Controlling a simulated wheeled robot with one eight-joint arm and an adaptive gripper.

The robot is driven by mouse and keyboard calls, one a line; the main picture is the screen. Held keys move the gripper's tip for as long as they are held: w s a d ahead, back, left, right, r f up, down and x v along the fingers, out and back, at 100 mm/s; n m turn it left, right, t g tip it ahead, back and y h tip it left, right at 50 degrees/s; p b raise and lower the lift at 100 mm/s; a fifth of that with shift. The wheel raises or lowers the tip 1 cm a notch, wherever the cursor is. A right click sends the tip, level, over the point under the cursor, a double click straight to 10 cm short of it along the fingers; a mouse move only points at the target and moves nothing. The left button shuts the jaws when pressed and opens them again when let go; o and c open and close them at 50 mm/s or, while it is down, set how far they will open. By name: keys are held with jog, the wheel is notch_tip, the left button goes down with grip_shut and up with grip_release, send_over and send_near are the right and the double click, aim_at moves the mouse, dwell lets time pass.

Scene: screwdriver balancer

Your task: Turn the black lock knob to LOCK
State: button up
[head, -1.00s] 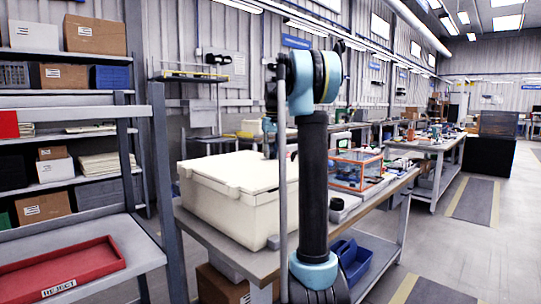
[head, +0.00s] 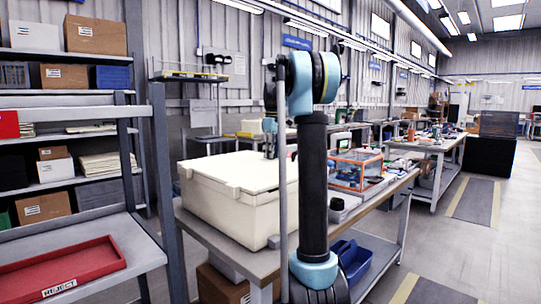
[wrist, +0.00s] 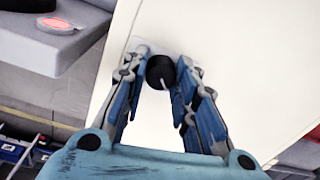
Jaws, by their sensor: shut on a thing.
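The black lock knob (wrist: 160,71) shows in the wrist view as a dark round cap on the pale cover of the cream-white box. A short white mark on it points down the picture, toward my palm. My gripper (wrist: 164,62) has one blue finger on each side of the knob and is shut on it. The label around the knob cannot be read. In the head view the cream box (head: 230,200) stands on a workbench. The knob is not visible there, and my own arm blocks part of the box.
The workbench (head: 222,252) also carries a clear orange-framed case (head: 356,168) right of my arm. A blue bin (head: 352,258) sits below. A red REJECT tray (head: 62,275) lies on the shelf at left. Open floor lies at right.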

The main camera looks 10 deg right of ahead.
jog(key=shift+w, duration=0.1)
dwell(0.3)
jog(key=o, duration=1)
jog(key=shift+o, duration=0.2)
notch_tip(320, 180, up, 12)
jog(key=shift+w+d, duration=0.2)
jog(key=shift+d, duration=0.05)
jog(key=shift+f, duration=0.1)
